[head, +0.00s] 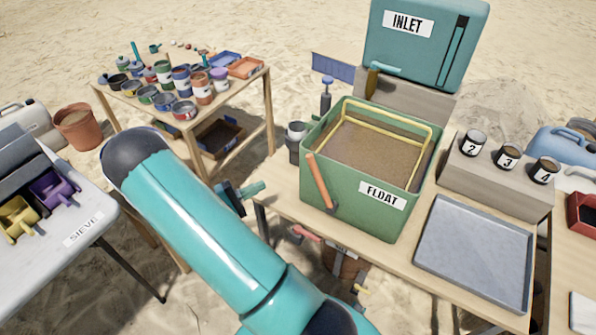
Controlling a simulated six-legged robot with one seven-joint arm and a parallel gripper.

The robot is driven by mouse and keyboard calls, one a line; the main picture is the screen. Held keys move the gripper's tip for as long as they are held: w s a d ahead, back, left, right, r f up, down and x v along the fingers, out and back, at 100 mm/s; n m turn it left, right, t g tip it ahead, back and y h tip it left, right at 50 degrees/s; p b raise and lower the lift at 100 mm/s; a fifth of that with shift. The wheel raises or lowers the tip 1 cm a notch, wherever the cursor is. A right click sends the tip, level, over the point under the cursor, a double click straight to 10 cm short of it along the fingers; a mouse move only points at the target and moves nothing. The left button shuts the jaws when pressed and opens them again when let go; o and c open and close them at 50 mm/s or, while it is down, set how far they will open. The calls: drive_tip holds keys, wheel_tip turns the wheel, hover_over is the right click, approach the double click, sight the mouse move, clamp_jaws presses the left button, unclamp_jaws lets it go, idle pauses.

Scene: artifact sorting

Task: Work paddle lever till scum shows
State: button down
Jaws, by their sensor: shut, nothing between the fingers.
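The green tank (360,216) labelled FLOAT stands on the middle table. Its orange paddle lever (320,183) slants against the left front of the tank, its upper end near the rim. A yellow frame (388,112) runs inside the tank near the top. The contents (378,152) look brown and grainy; I cannot make out a separate scum layer. My gripper (254,188) shows as a small teal and dark part behind my arm, near the table's left corner. It is shut and empty, left of the lever and apart from it. My arm hides the rest of it.
A teal INLET box (425,45) stands behind the tank. A grey tray (476,252) and numbered jars (508,156) on a block are to the right. A table of paint pots (180,82) is at the back left, the SIEVE table (85,232) at the left.

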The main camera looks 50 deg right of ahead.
sight(321, 184)
drive_tip(key=s+a+x, duration=0.1)
drive_tip(key=s+x, duration=0.1)
drive_tip(key=x, duration=1)
drive_tip(key=shift+s+d+r, duration=0.15)
drive_tip(key=shift+d+r, duration=0.1)
drive_tip(key=shift+r, duration=0.15)
drive_tip(key=shift+r, duration=0.1)
